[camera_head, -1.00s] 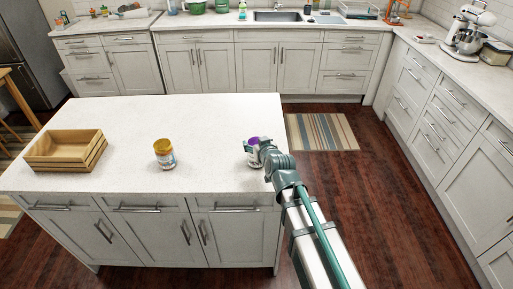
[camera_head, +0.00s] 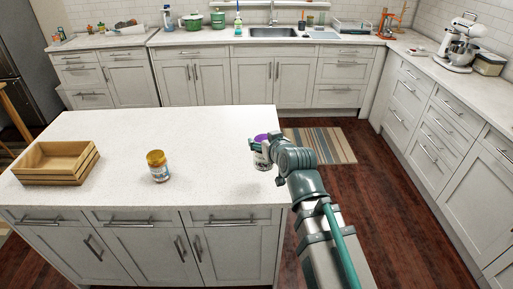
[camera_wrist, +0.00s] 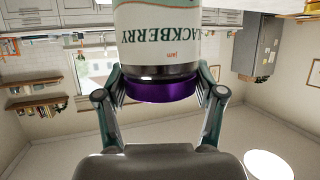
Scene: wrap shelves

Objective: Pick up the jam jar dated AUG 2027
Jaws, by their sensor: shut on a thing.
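A jam jar with a purple lid (camera_head: 262,154) is at the right end of the white island. In the wrist view it appears upside down, with the label words "blackberry jam" (camera_wrist: 172,45) and the purple lid (camera_wrist: 160,91). No date is readable on the part of the label I see. My gripper (camera_head: 257,146) is shut on this jar, with a finger on each side of it near the lid. I cannot tell whether its base touches the island. A second jar with an orange-yellow lid (camera_head: 158,167) stands upright, further left on the island; its label is too small to read.
A wooden crate (camera_head: 50,179) sits at the left of the white island top (camera_head: 200,125). The island is clear between the two jars. A striped rug (camera_head: 318,146) lies on the floor behind the island's right end.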

